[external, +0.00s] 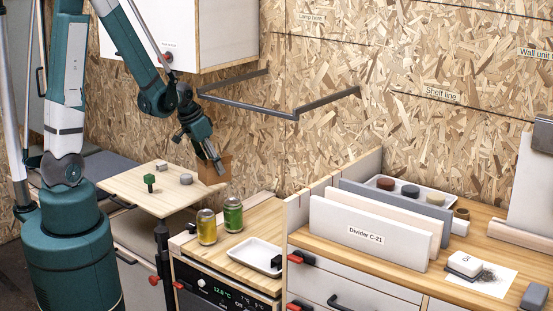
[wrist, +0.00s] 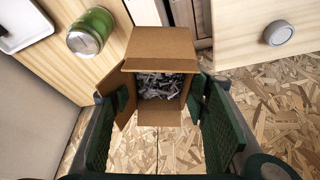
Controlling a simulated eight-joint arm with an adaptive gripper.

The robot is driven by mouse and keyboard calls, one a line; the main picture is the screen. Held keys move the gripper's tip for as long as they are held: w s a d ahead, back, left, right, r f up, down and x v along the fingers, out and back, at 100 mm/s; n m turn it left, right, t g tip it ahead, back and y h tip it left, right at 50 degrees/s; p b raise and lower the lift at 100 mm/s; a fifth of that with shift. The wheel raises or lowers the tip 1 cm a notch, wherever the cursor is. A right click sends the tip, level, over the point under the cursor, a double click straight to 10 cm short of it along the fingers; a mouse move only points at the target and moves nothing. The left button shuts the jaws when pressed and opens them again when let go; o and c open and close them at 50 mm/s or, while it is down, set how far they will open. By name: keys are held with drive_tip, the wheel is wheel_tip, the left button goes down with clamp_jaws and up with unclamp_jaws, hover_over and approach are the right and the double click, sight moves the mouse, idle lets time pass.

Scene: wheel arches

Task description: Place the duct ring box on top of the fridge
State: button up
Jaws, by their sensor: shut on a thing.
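The duct ring box is a small brown cardboard box (external: 212,172) held at my gripper's tips in the external view. My gripper (external: 217,165) points down and is shut on it. In the wrist view the box (wrist: 160,45) has open flaps and grey shredded filling, and sits between the green finger pads of my gripper (wrist: 160,95). No rings can be made out in it. The fridge (external: 215,292) has a dark front panel reading 12.0 and a wooden top (external: 262,222). The box is in the air, left of and behind the fridge top.
A yellow jar (external: 206,227), a green jar (external: 233,214) and a white tray (external: 255,254) stand on the fridge top; its back part looks clear. A pale board (external: 150,198) with small parts is at left. A grey wall rail (external: 250,108) is behind.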

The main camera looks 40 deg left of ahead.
sight(234, 172)
drive_tip(key=w, duration=0.1)
drive_tip(key=w+a+f, duration=0.1)
drive_tip(key=w+f, duration=0.1)
drive_tip(key=shift+w+a+b, duration=0.25)
drive_tip(key=shift+a+b, duration=0.05)
drive_tip(key=shift+b, duration=0.05)
drive_tip(key=shift+m, duration=0.3)
drive_tip(key=d+f, duration=0.1)
drive_tip(key=w+d+f, duration=0.1)
drive_tip(key=d+f, duration=0.1)
drive_tip(key=shift+w+d+f+b, duration=0.15)
drive_tip(key=shift+w+d+b, duration=0.05)
drive_tip(key=shift+b, duration=0.2)
drive_tip(key=shift+w+d+f, duration=0.2)
drive_tip(key=shift+d+f, duration=0.4)
drive_tip(key=shift+f, duration=0.05)
drive_tip(key=shift+d, duration=0.15)
drive_tip(key=d+f+b, duration=0.3)
drive_tip(key=d, duration=1.6)
drive_tip(key=shift+d+b, duration=0.2)
drive_tip(key=shift+b, duration=0.1)
